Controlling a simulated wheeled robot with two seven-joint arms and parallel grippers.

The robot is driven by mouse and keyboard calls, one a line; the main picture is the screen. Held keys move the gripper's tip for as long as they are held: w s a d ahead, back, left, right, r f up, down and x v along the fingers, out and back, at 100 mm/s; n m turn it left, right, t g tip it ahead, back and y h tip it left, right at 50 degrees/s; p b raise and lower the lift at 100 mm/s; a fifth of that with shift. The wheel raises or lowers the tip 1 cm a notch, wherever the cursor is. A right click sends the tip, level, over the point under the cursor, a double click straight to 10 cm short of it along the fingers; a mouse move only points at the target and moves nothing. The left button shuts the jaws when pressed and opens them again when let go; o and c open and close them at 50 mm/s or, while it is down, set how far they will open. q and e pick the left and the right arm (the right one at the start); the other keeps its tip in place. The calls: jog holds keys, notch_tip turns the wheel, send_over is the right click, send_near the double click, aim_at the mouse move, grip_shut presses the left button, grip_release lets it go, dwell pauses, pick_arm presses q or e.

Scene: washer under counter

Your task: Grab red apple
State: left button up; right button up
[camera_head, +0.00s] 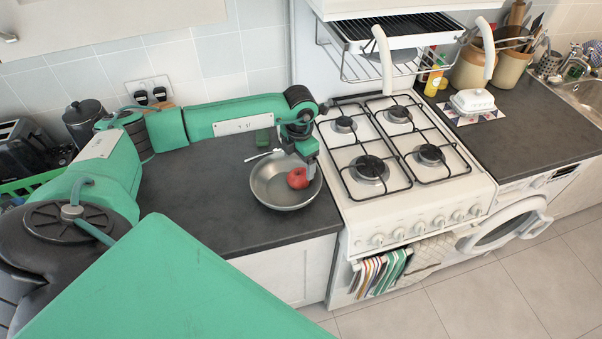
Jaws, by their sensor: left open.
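A red apple (297,178) lies in a round metal pan (268,194) on the dark counter, left of the stove. The apple sits toward the right side of the pan. My left arm reaches across from the left, and my left gripper (309,168) points down just above and beside the apple's upper right side. The gripper is open. I cannot tell whether its fingers touch the apple. My right gripper is not in view.
A white gas stove (400,160) with black grates stands right of the pan. A black canister (86,122) and a toaster (28,150) stand at the left. The counter's front (240,235) is clear.

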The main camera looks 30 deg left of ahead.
aim_at(299, 171)
pick_arm(q)
jog(key=shift+f, duration=0.5)
jog(key=shift+f+p, duration=0.25)
jog(key=shift+p, duration=0.2)
notch_tip(299, 171, down, 4)
jog(key=p, duration=0.2)
jog(key=shift+w+p, duration=0.15)
jog(key=shift+p, duration=0.15)
jog(key=shift+a+f, duration=0.1)
jog(key=shift+f, duration=0.25)
jog(key=c, duration=1.1)
